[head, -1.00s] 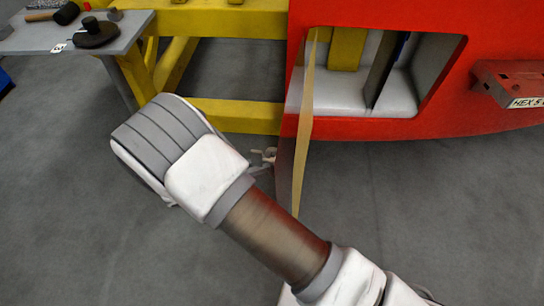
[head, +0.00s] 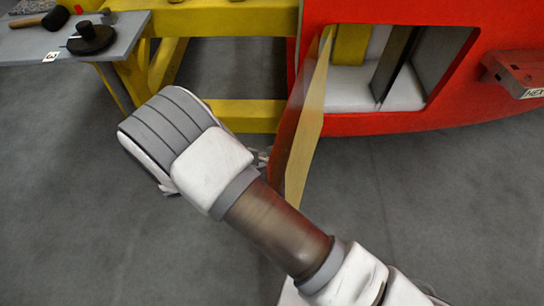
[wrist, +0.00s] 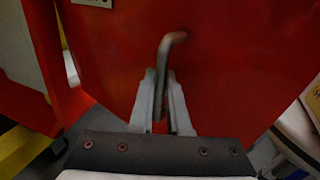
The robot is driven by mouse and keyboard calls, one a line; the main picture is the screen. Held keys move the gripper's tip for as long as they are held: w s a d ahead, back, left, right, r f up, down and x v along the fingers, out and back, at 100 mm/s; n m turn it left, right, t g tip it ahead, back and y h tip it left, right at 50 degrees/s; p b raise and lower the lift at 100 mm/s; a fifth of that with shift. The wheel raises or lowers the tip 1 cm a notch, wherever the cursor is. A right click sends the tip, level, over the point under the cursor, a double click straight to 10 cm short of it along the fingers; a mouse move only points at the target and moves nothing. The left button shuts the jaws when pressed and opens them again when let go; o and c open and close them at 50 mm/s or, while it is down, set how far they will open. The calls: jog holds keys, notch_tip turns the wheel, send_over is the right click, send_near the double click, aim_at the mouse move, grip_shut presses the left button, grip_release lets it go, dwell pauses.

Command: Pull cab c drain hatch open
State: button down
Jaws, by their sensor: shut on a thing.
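The drain hatch (head: 308,125) stands swung out from the red cab nose (head: 400,122) in the head view, hinged at the left of a square opening. Its pale inner face shows at a slant, and its red outer face fills much of the wrist view (wrist: 225,70). A bent metal handle (wrist: 173,42) sticks out of that outer face. My gripper (wrist: 161,98) is shut on the handle, with one finger on each side of its stem. In the head view my own wrist and the hatch mostly hide the fingers and handle.
Left of the nose stands a yellow frame (head: 235,112). A grey table (head: 120,35) with a mallet (head: 45,20) and a black round part (head: 92,38) is at the upper left. A red ledge (head: 515,70) juts out at right. The grey floor in front is clear.

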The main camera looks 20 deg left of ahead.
jog(key=shift+s+a+f, duration=0.1)
jog(key=shift+s+a, duration=0.1)
jog(key=shift+a, duration=0.05)
dwell(0.4)
jog(key=c, duration=1)
grip_release()
jog(key=shift+o, duration=0.5)
jog(key=shift+w, duration=0.1)
jog(key=v, duration=1.7)
jog(key=shift+a, duration=0.25)
jog(key=shift+a, duration=0.1)
